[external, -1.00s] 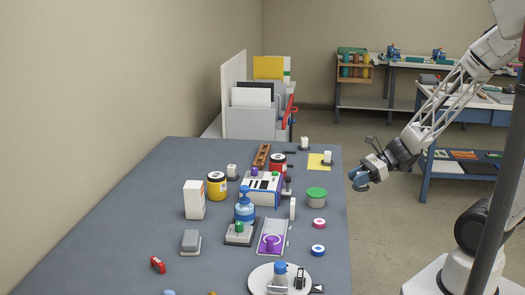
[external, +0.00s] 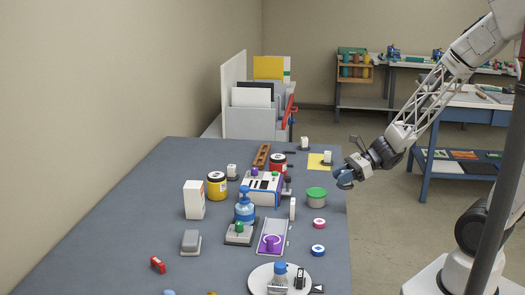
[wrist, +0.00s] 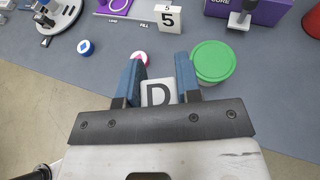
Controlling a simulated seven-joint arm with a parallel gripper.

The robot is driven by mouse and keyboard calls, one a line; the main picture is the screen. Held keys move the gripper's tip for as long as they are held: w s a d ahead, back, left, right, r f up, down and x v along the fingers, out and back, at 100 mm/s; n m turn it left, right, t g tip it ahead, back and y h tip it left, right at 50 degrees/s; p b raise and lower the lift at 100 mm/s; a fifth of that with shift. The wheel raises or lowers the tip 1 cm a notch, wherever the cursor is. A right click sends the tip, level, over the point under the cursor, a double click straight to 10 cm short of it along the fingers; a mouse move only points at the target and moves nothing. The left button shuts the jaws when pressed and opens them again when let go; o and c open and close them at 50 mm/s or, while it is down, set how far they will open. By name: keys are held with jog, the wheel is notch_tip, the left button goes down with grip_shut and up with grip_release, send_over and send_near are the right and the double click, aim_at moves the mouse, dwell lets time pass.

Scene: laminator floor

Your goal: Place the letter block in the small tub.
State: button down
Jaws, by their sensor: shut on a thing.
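My gripper (external: 345,179) is shut on a white letter block (wrist: 158,93) with a dark letter D. In the wrist view the block sits between the two blue fingers (wrist: 159,74). In the external view the gripper is in the air by the table's right edge, and the block cannot be made out there. A small round tub with a green top (external: 316,197) stands on the table to the left of and below my gripper in that picture. In the wrist view the tub (wrist: 213,62) is just right of the fingers; its top looks like a flat green lid.
A pink-rimmed disc (external: 319,223) and a blue disc (external: 318,250) lie near the table's right edge. A white card with a 5 (wrist: 168,18) stands near the tub. A purple tray (external: 272,240), a blue bottle (external: 244,210) and a white-and-purple box (external: 262,190) crowd the middle.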

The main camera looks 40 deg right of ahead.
jog(key=w+a, duration=0.1)
jog(key=w, duration=0.2)
jog(key=w+a, duration=0.1)
jog(key=w, duration=0.2)
jog(key=w+a+f, duration=0.1)
jog(key=w, duration=0.2)
jog(key=shift+w+a, duration=0.3)
jog(key=shift+a, duration=0.05)
jog(key=shift+f, duration=1.7)
jog(key=shift+f, duration=0.1)
jog(key=c, duration=0.8)
grip_release()
jog(key=shift+d, duration=0.1)
jog(key=v, duration=1.2)
